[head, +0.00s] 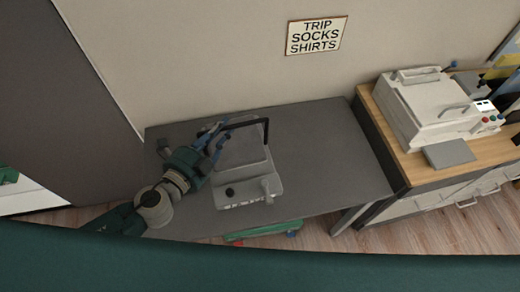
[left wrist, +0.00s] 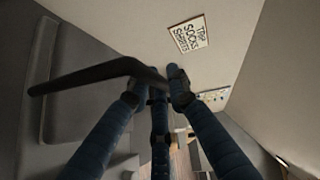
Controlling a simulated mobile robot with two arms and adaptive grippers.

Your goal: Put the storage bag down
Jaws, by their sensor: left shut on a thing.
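My left gripper (head: 216,136) is shut on a black bar-like handle (head: 267,130) above the dark grey table. The handle runs between the fingers in the left wrist view (left wrist: 85,77). Under it in the head view is a light grey, box-like thing (head: 240,187) with a dark knob and a small upright cylinder at its front. A grey panel leans or lies over its back part. I cannot tell which part is the storage bag; no separate soft bag shows clearly. The gripper hides the left side. My right gripper is not in view.
The dark grey table (head: 330,150) is bare to the right of the box-like thing. A wooden-topped cabinet (head: 395,130) with a white machine (head: 440,105) adjoins at the right. A green item (head: 262,231) shows below the table's front edge. A sign (head: 316,36) hangs on the wall.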

